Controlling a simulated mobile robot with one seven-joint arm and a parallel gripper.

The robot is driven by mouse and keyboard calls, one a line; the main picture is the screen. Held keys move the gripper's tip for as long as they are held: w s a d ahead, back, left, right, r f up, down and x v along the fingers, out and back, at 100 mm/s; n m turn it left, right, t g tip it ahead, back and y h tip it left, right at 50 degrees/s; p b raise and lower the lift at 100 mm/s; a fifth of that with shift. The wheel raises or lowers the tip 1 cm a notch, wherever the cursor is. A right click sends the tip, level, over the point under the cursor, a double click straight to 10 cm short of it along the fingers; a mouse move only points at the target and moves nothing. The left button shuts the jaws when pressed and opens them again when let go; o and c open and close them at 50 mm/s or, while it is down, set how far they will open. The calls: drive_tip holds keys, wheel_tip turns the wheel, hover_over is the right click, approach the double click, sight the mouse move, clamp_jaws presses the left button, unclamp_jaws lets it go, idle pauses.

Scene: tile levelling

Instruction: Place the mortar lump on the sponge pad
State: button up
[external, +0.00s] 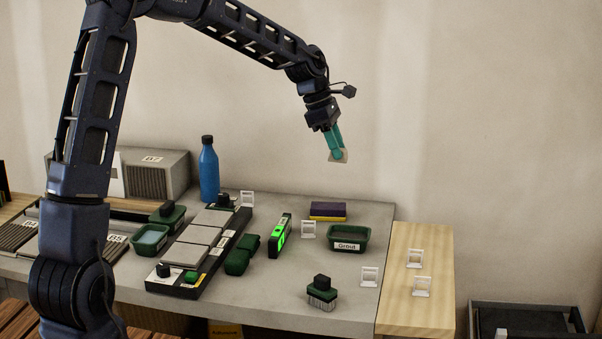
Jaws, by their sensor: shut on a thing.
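My gripper (338,153), with teal fingers, is shut on a small pale beige piece, which looks like the mortar lump (343,157). It is held in the air above the back right of the grey worktop, and the fingers hide part of it. The sponge pad (328,211), which appears to be the purple-topped block with a yellow lower layer, lies on the worktop towards the back. It is below and slightly left of my gripper, with a clear gap between them.
A green tray labelled Grout (349,239) stands just in front of the sponge pad. White clips (308,229) stand nearby. A green-lit level (280,236), a brush (321,291), grey tiles (199,235) and a blue bottle (209,170) are also on the worktop.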

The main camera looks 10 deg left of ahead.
drive_tip(key=r, duration=0.2)
hover_over(333, 206)
drive_tip(key=a, duration=0.2)
drive_tip(key=shift+n, duration=0.3)
wheel_tip(333, 206, down, 20)
drive_tip(key=shift+w+f, duration=0.1)
drive_tip(key=shift+f, duration=0.05)
drive_tip(key=shift+f, duration=0.1)
drive_tip(key=o, duration=1)
